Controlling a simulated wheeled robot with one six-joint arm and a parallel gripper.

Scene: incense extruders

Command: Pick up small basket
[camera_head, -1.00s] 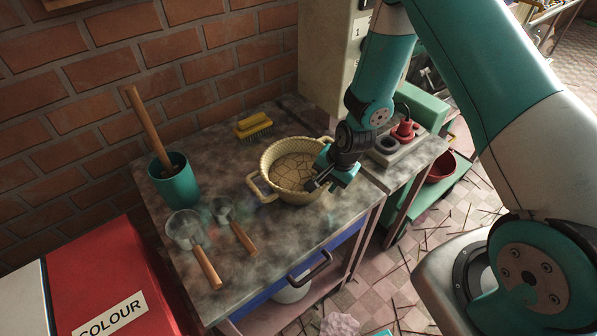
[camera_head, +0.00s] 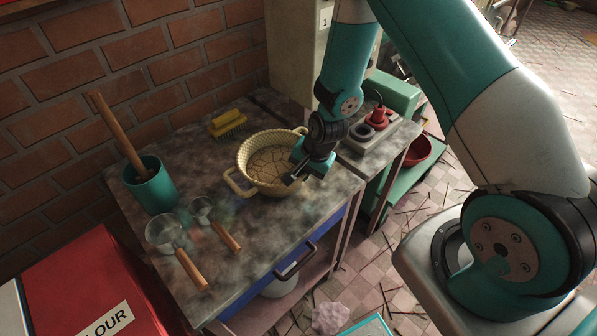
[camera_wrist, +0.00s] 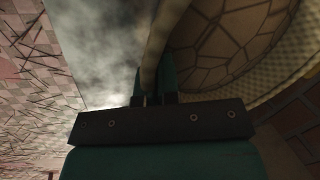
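The small basket (camera_head: 246,172) is a round, cream woven basket with loop handles. It sits upright on the dark mottled worktop (camera_head: 205,262), with a cracked-pattern brown bottom inside. My gripper (camera_head: 291,180) is low at the basket's right front side in the head view. In the wrist view, the two dark fingers of my gripper (camera_wrist: 154,84) stand close together, with a cream strip of the basket (camera_wrist: 155,45) between them. They appear shut on that strip, though the contact is dim. My wrist hides part of the basket's right side in the head view.
A teal pot (camera_head: 152,188) with a wooden stick and two wooden-handled scoops (camera_head: 165,233) stand left. A yellow brush (camera_head: 228,123) lies behind the basket, near the brick wall. A red fitting (camera_head: 378,116) is at the right. The worktop's front middle is clear.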

